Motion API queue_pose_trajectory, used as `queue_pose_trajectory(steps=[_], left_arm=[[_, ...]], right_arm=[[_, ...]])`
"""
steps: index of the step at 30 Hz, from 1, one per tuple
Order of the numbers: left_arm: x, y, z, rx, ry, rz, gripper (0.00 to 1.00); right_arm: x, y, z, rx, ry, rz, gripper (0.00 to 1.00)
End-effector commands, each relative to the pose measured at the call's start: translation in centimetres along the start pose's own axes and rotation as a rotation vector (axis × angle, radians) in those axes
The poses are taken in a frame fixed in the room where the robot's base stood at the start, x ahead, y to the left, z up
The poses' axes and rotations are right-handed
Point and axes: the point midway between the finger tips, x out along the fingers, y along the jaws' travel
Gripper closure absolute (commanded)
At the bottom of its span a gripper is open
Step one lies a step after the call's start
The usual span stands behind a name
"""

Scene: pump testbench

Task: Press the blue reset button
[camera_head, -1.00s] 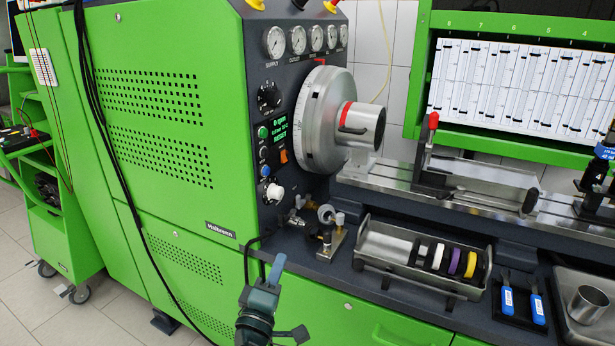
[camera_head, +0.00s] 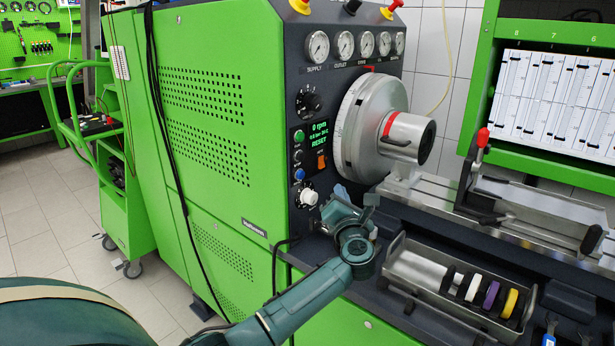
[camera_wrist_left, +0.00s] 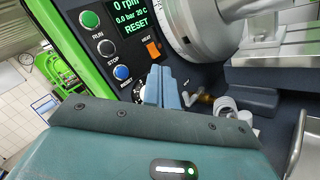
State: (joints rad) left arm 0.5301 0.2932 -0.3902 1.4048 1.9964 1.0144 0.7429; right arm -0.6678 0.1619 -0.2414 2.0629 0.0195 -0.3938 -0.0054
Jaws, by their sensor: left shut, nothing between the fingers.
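The blue reset button (camera_head: 299,174) is on the dark control panel of the green testbench, below the green run button (camera_head: 298,136) and the black stop button (camera_head: 298,155). In the left wrist view, the blue button (camera_wrist_left: 122,73) is labelled RESET and the display (camera_wrist_left: 130,17) also reads RESET. My left gripper (camera_head: 341,192) is shut and empty, in front of the panel, to the right of and slightly lower than the blue button. In the left wrist view, its fingertips (camera_wrist_left: 161,80) show below and to the right of the button, apart from it. My right gripper is not in view.
A white knob (camera_head: 309,197) sticks out just below the blue button. An orange heat switch (camera_head: 321,162) and the round metal chuck (camera_head: 362,130) are to the right. A metal tray (camera_head: 408,262) with coloured rings lies right of my arm.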

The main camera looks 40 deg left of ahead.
Motion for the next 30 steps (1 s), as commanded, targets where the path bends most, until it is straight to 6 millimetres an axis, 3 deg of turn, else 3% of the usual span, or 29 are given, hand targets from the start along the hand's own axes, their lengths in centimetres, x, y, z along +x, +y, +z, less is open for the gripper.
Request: queue_pose_trajectory(steps=[8,21,30], left_arm=[[0.6,0.5,-0.4,0.004,-0.003,0.002,1.0],[4.7,3.4,-3.4,0.004,-0.002,0.002,1.0],[6.0,4.4,-4.4,0.003,-0.002,0.0,1.0]], right_arm=[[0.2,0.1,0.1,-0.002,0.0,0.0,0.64],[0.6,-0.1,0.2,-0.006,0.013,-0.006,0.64],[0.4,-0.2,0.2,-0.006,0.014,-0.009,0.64]])
